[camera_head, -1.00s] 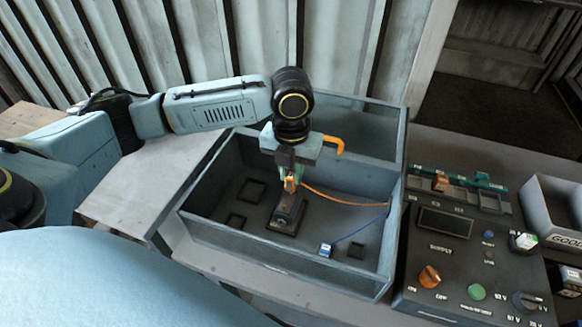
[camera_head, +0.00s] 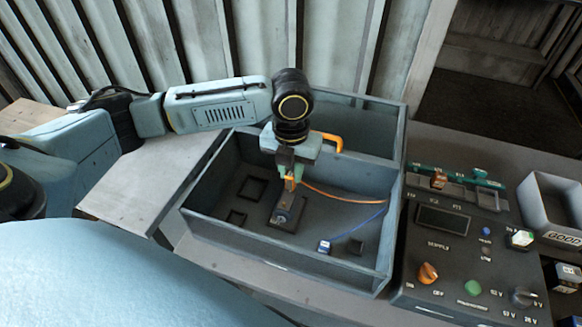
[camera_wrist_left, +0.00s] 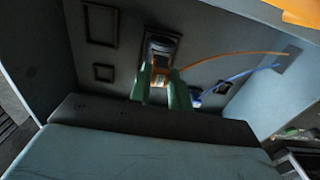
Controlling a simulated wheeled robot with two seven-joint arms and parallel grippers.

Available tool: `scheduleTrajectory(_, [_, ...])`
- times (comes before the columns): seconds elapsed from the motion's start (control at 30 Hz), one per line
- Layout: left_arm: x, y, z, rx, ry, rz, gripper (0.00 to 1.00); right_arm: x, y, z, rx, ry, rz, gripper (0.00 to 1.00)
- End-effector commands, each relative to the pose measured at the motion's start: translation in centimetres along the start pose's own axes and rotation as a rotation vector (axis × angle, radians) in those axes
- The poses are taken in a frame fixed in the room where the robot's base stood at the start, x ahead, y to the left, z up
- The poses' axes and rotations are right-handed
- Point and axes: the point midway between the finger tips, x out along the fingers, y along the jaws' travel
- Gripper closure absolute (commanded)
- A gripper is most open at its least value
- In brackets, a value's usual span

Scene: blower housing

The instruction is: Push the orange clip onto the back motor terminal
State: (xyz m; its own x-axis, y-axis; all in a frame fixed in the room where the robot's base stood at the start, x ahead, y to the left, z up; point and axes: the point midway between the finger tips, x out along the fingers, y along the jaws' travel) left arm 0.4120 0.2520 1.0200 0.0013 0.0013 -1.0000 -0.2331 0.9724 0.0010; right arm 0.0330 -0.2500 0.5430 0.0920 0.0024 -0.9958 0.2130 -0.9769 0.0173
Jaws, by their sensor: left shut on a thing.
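My left gripper (camera_head: 290,178) reaches down into the open grey housing (camera_head: 232,238), its green fingers shut on the orange clip (camera_head: 289,184). An orange wire runs from the clip to the housing's right wall. The dark motor (camera_head: 284,213) sits on the housing floor just below and in front of the clip. In the left wrist view the clip (camera_wrist_left: 158,80) is between the green fingers, close to the motor (camera_wrist_left: 160,47). I cannot tell whether the clip touches a terminal; the back terminal is hidden. The blue clip (camera_head: 324,247) lies loose on the floor. My right gripper is not in view.
The housing walls surround the gripper. Square recesses mark its floor. A power supply panel (camera_head: 440,246) with knobs stands to the right, and a grey bin (camera_head: 545,212) stands beyond it. An orange hooked part (camera_head: 332,140) sticks out beside my left wrist.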

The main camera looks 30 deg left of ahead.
Motion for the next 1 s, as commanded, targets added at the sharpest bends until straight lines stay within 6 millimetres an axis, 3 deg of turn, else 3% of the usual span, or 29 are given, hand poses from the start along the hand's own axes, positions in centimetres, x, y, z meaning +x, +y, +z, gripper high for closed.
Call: scheduleTrajectory(1.0, [1.2,0.0,0.0,-0.001,0.001,0.0,0.94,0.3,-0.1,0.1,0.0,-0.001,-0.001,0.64])
